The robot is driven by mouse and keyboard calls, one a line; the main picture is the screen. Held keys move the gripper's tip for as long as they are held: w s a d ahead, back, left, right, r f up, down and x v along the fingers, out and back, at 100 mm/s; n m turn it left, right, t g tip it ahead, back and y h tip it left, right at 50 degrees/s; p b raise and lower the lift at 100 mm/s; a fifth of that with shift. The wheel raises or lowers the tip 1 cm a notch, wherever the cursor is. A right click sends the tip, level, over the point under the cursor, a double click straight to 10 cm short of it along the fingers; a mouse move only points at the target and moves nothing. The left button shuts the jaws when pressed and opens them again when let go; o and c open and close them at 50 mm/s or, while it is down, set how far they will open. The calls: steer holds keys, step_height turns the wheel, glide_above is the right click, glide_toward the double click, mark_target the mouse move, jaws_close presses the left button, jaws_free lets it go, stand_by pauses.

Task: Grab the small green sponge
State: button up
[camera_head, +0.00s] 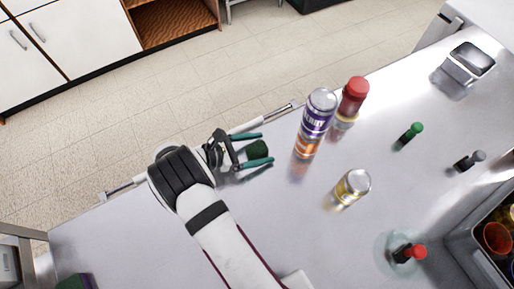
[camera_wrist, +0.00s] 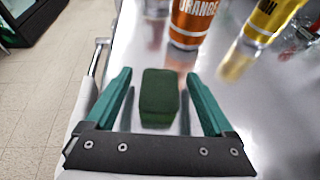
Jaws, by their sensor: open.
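The small green sponge (camera_head: 257,149) is a dark green block lying on the metal counter near its far edge. It also shows in the wrist view (camera_wrist: 159,95), upright in the picture between the fingers. My gripper (camera_head: 259,148) has teal fingers and is open, with one finger on each side of the sponge. In the wrist view my gripper (camera_wrist: 158,82) shows a gap between each finger and the sponge. I cannot tell how high the fingers are above the counter.
A purple and orange can (camera_head: 315,125) stands just right of the sponge, with a red-capped bottle (camera_head: 354,98) behind it. A yellow can (camera_head: 351,187) stands nearer. A grey bin (camera_head: 467,249) is at the lower right. The counter (camera_head: 120,230) at left is mostly clear.

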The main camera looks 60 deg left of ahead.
jaws_close()
stand_by(0.3)
steer(key=shift+r, duration=0.1)
